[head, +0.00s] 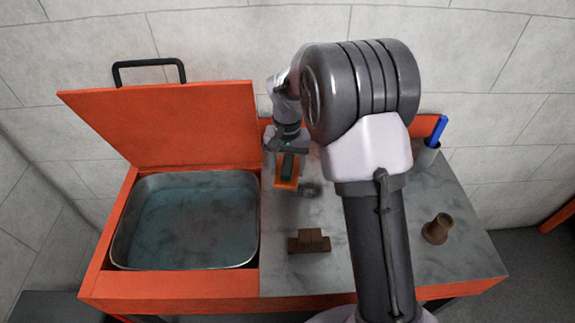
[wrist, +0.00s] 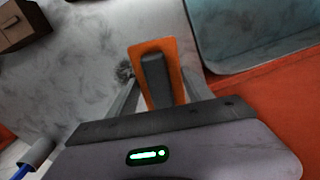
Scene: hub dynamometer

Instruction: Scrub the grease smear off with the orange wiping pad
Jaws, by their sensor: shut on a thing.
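The orange wiping pad (head: 282,183) has a dark grip block on its top. My gripper (head: 288,160) is shut on that block, with the pad below the fingers at the worktop, close beside the basin. In the wrist view the pad (wrist: 146,47) lies between the two fingers of my gripper (wrist: 156,88). The grease smear (head: 311,189) is a dark patch on the grey marbled top, just right of the pad. In the wrist view the smear (wrist: 124,71) shows at the pad's left edge, partly hidden by a finger. I cannot tell if the pad presses on the surface.
A metal basin of bluish liquid (head: 190,220) stands left, its orange lid (head: 170,125) raised behind it. A brown stepped block (head: 309,241) lies in front of the smear. A brown flared part (head: 437,229) and a cup with a blue stick (head: 437,133) are right.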

